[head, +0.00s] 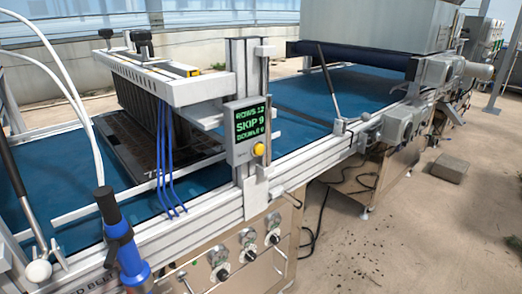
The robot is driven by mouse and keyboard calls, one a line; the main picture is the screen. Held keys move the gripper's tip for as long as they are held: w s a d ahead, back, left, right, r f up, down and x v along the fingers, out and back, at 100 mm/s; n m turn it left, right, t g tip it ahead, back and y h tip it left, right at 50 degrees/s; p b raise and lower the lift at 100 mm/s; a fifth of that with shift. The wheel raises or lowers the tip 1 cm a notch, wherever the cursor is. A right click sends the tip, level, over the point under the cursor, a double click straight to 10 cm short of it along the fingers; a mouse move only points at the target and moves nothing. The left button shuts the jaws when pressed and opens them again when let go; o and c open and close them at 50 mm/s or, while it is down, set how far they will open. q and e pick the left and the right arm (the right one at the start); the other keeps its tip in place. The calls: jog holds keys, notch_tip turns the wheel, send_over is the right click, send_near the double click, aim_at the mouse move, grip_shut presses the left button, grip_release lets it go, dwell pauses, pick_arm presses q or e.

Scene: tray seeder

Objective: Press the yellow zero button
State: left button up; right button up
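The yellow zero button (259,149) is a small round knob at the lower right of a grey counter box (231,150). The box is mounted on an upright aluminium post at the near side of the seeder. Its dark screen (252,122) shows green text that reads ROWS 12, SKIP 9 and DOUBLE 0, the last digit being small. Nothing covers the button. Neither of my grippers is in view.
A blue conveyor belt (300,130) runs behind the post, with a dark tray (135,150) under the seeder head (160,80). A blue-handled tool (130,258) with a white hose stands at lower left. Levers (328,82) and a metal rail edge the belt.

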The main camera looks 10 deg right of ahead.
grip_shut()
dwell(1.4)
